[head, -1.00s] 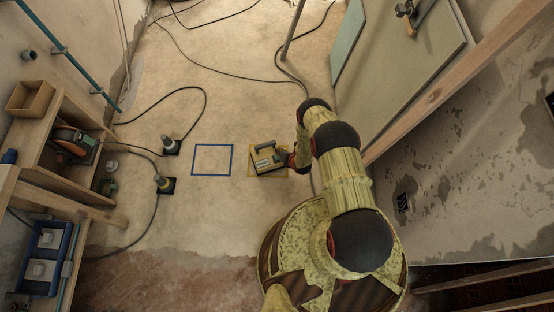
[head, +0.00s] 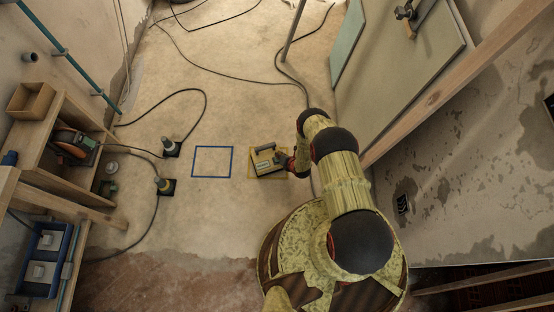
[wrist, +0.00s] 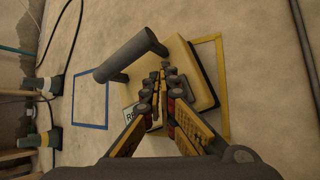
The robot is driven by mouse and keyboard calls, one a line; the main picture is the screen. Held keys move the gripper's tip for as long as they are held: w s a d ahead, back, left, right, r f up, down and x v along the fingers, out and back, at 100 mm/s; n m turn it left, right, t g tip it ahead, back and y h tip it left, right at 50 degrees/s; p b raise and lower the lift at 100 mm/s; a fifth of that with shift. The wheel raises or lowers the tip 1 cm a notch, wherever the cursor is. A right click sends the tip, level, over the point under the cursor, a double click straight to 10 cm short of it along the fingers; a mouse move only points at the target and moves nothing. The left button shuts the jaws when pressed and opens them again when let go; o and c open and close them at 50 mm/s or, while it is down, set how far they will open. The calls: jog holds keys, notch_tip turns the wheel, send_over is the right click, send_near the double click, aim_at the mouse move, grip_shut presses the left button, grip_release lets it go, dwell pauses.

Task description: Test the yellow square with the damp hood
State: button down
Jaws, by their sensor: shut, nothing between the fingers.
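The damp hood looks to be the yellow box with a dark bar handle (head: 263,149), standing on the floor over the yellow square (head: 252,177). The hood also shows in the wrist view (wrist: 190,52), turned slightly against the square's outline and covering much of it. The yellow outline (wrist: 222,75) shows beyond its right side. My gripper (wrist: 166,72) is shut and empty, in front of the hood's body and to the right of its handle. Contact with the hood cannot be told. The fingers hide part of the hood and its label.
A blue square (head: 212,176) lies empty to the left. A leaning board (head: 400,80) and a slanted timber (head: 440,90) are at the right.

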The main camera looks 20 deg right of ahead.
jog(key=shift+f, duration=0.1)
dwell(0.7)
jog(key=shift+f, duration=0.35)
jog(key=shift+f, duration=0.55)
dwell(1.0)
jog(key=shift+r, duration=0.15)
jog(key=shift+r+p, duration=0.7)
jog(key=shift+r, duration=0.15)
jog(key=shift+r, duration=0.1)
jog(key=shift+r+p, duration=1.9)
jog(key=shift+r, duration=0.55)
